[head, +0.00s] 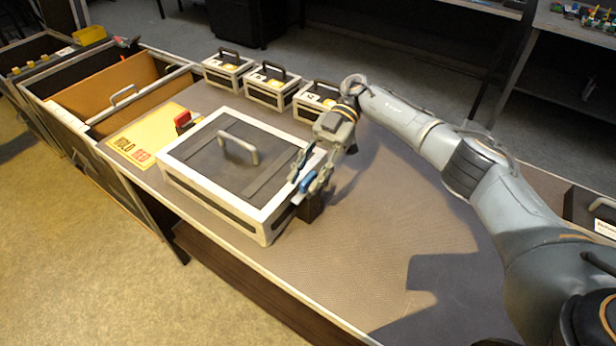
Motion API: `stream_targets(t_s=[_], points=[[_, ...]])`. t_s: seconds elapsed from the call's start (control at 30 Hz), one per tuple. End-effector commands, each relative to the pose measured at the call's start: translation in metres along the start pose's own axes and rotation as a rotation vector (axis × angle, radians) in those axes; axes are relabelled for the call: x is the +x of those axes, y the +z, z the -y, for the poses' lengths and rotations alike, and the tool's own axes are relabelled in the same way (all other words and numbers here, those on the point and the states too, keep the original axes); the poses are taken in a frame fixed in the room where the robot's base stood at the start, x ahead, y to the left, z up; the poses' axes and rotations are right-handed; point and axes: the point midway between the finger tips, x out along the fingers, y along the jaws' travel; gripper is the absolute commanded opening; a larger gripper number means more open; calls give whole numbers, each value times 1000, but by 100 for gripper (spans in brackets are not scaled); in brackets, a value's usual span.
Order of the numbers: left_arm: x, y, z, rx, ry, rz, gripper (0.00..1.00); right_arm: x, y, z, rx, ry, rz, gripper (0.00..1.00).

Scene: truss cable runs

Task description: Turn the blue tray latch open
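The blue tray latch (307,184) sits at the right side of a large grey case (205,163) with a white rim and a grey lid handle, on the dark bench top. A dark block (311,208) stands just under the latch. My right gripper (296,189) reaches down over the latch from the upper right. Its two fingers are spread, with the blue part showing between them; whether they touch it I cannot tell. The fingers hide part of the latch. My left gripper is not in view.
Three small cases (268,85) with handles stand along the far bench edge. A red block (183,121) lies by a yellow card (150,138) with red lettering. Open drawers (120,90) are at the left. A black case (590,212) is at the right. The bench front is clear.

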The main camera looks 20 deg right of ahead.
Motion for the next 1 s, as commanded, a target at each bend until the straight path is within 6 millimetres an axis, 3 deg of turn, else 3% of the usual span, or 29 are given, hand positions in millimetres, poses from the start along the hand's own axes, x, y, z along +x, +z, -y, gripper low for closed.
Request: stream_targets(t_s=[0.3,0.5,1.0], points=[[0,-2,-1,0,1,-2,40,-24,-56,0,-4,0,3,35],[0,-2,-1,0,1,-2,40,-33,-78,0,-1,-1,2,35],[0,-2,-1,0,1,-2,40,-34,-83,0,0,-1,1,35]])
